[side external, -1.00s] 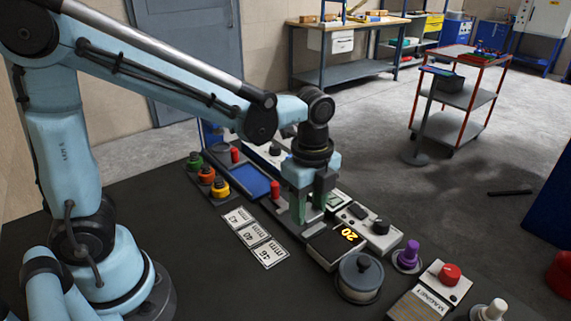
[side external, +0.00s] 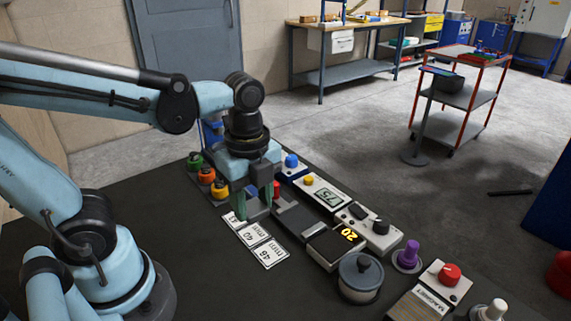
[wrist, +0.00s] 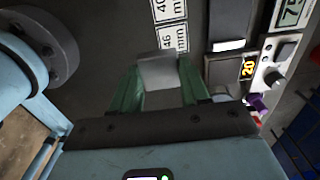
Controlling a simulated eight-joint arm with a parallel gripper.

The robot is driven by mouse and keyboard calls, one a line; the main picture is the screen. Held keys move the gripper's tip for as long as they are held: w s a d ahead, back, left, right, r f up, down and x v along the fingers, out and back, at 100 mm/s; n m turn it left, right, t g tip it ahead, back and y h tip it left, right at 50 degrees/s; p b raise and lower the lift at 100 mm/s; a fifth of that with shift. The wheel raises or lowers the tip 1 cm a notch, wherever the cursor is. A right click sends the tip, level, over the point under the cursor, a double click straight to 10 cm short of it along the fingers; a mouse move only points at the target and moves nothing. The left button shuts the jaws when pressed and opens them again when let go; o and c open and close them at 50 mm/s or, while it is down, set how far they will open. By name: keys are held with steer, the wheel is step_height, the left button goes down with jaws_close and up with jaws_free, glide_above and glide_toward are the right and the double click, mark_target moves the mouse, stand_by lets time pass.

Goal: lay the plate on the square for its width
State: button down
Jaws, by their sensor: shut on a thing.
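My gripper (side external: 255,210) has two green fingers and is shut on a small grey plate (wrist: 158,72). The plate is held by its sides between the fingertips, raised above the dark bench. In the side view my gripper covers part of the square at the far end of the row (side external: 233,220), so its label is not fully readable. The middle square is marked 40 mm (side external: 252,235) and the near one 46 mm (side external: 270,253). In the wrist view the plate's far edge reaches the lower edge of the 46 mm square (wrist: 172,39).
A press bed with a yellow 20 display (side external: 348,235) stands right of the squares, beside a unit reading 75 (side external: 328,197). A round lidded pot (side external: 360,277) and a purple knob (side external: 408,256) are nearer. Green, orange and yellow buttons (side external: 206,175) stand behind.

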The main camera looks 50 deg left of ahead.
steer(key=a+f, duration=0.2)
steer(key=a, duration=0.2)
steer(key=w+a+f, duration=0.1)
steer(key=a+f, duration=0.1)
steer(key=a, duration=0.1)
steer(key=w+a+f, duration=0.1)
steer(key=a+f, duration=0.2)
steer(key=a, duration=0.1)
steer(key=shift+w+a, duration=0.2)
steer(key=shift+a, duration=0.15)
steer(key=shift+f, duration=2.05)
steer(key=shift+f, duration=0.1)
steer(key=c, duration=0.5)
jaws_free()
steer(key=shift+c, duration=0.2)
